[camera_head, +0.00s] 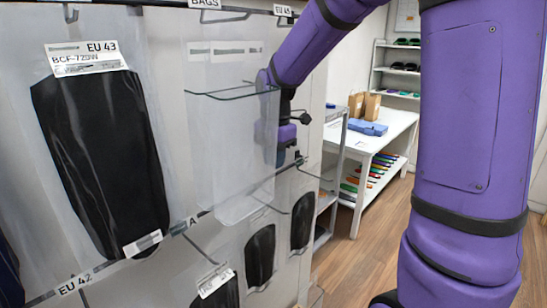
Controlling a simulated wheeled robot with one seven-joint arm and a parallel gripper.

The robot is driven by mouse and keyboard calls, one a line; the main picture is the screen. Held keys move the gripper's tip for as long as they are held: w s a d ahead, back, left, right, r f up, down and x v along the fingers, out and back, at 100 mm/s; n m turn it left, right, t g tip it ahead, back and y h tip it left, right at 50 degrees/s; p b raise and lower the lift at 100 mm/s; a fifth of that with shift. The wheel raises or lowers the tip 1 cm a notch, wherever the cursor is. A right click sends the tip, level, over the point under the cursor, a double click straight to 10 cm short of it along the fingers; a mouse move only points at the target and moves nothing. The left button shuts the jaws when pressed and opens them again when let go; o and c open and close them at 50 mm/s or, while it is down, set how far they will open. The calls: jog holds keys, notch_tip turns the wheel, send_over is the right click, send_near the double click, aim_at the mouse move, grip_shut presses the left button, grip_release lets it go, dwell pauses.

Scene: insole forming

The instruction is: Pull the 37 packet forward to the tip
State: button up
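Clear packets with black insoles hang on hooks along the wall panel at left. No label reading 37 can be made out, so I cannot tell which one is the 37 packet. In the lower row hang a near packet with a white tag (217,292), a middle packet (260,257) and a far packet (302,222). My purple arm reaches behind the clear bags holder, and my gripper (292,158) is at the panel above the far packet. Its fingers are mostly hidden and small, so its opening and any contact are unclear.
A large EU 43 packet (103,150) hangs close at left. The clear bags holder (232,150) stands out from the panel, beside my arm. Bare hook rods project below it. A white table (388,131) and shelves (396,68) stand beyond; the wooden floor (365,262) is clear.

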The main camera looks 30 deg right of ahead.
notch_tip(320, 180, down, 11)
jog(key=shift+w+r, duration=0.1)
jog(key=shift+r, duration=0.1)
dwell(0.3)
grip_shut()
